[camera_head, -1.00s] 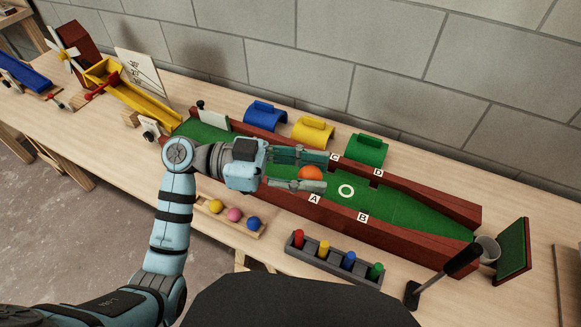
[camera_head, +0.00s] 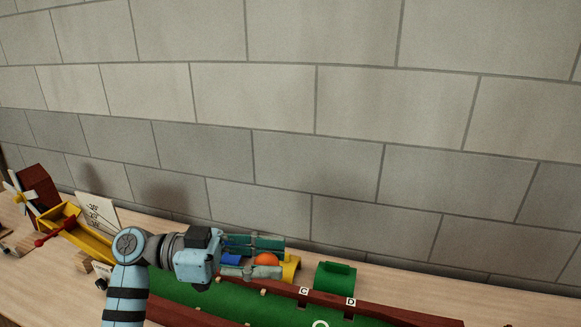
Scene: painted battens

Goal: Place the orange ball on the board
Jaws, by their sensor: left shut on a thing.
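The orange ball (camera_head: 267,259) is between the fingertips of my left gripper (camera_head: 265,258), which is shut on it. The gripper holds the ball over the far side of the board (camera_head: 190,290), a long green lane with dark red side rails. Letters C and D mark the far rail, and part of a white ring shows on the green at the bottom edge. The near part of the board is cut off below the picture. My right gripper is not in view.
A green arch block (camera_head: 334,281) and a yellow one (camera_head: 291,267) stand behind the board; a blue one (camera_head: 231,259) is mostly hidden by my gripper. A yellow chute (camera_head: 85,238) and a pinwheel (camera_head: 22,197) stand at left. A grey block wall (camera_head: 300,120) closes the back.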

